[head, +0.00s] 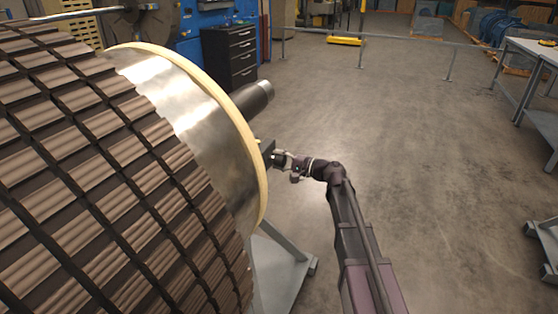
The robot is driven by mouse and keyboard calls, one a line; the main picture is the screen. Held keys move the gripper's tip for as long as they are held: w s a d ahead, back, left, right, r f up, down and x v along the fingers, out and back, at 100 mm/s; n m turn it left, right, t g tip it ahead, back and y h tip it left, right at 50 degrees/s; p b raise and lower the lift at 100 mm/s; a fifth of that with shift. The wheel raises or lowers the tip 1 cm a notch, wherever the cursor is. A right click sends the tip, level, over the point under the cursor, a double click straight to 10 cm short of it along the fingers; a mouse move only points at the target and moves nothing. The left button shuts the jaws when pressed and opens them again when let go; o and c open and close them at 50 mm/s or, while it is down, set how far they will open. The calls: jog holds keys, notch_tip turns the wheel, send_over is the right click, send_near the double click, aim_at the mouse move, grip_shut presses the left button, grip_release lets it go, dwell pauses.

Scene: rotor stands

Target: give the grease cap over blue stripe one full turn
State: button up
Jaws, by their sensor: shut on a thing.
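My gripper (279,159) is at the end of my arm, at the dark housing (267,152) on the far side of the rotor's end disc. It is shut on a small part there, which I take for the grease cap. The fingers hide most of that part. No blue stripe can be made out in this view. The large rotor (110,170), with brown ribbed blocks and a bright metal end section (190,110), fills the left. A cream ring (245,140) runs round its end.
A grey stand foot (280,268) is on the floor below my gripper. A low rail (365,36) crosses behind, and a white table (535,48) stands at the right. The floor between is clear.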

jog(key=shift+a+m, duration=0.1)
jog(key=shift+m, duration=0.7)
jog(key=o, duration=1.2)
jog(key=shift+c, duration=0.2)
jog(key=v, duration=1.2)
